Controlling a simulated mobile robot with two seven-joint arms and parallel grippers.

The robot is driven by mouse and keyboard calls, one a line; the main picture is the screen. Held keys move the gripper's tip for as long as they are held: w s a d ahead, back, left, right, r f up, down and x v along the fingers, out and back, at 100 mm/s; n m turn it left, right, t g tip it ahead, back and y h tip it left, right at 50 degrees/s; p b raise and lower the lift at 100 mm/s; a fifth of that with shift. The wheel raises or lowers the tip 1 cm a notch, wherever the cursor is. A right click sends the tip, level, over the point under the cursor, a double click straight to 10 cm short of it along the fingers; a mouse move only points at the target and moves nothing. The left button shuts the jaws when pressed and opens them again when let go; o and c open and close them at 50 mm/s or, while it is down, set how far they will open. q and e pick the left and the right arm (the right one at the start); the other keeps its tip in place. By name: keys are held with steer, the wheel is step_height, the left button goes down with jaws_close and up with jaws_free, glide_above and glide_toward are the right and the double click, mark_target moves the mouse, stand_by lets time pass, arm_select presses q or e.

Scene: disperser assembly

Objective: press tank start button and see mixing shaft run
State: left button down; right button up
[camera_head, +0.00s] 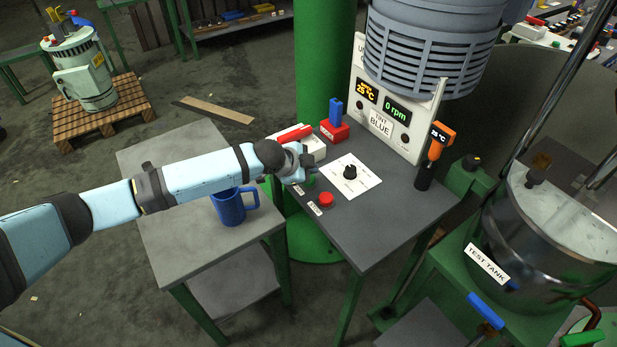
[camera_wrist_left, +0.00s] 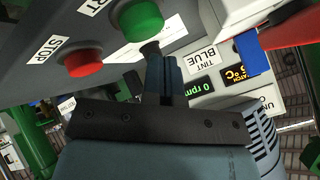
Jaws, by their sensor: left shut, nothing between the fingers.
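The green start button (camera_wrist_left: 141,20) shows on the grey control table in the left wrist view; in the head view my gripper mostly hides it. The red stop button (camera_head: 326,199) is beside it, and shows in the wrist view too (camera_wrist_left: 83,63). My left gripper (camera_head: 308,163) is shut and empty, at the panel. In the wrist view its fingertips (camera_wrist_left: 151,49) lie close to the green button; I cannot tell whether they touch. The display (camera_head: 398,109) reads 0 rpm. The test tank (camera_head: 540,240) stands at the right; I cannot make out a turning shaft.
A black knob on a white plate (camera_head: 361,187) sits right of the buttons. A blue mug (camera_head: 229,207) stands on the side table beneath my arm. A green column rises behind.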

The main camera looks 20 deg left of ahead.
arm_select(q)
steer(key=shift+f, duration=0.1)
stand_by(0.6)
steer(key=shift+f, duration=0.3)
steer(key=shift+f, duration=0.25)
stand_by(0.4)
steer(key=shift+f, duration=0.7)
stand_by(0.6)
steer(key=shift+r, duration=0.15)
steer(key=shift+r+p, duration=1)
steer(key=shift+r, duration=0.15)
steer(key=shift+r, duration=0.15)
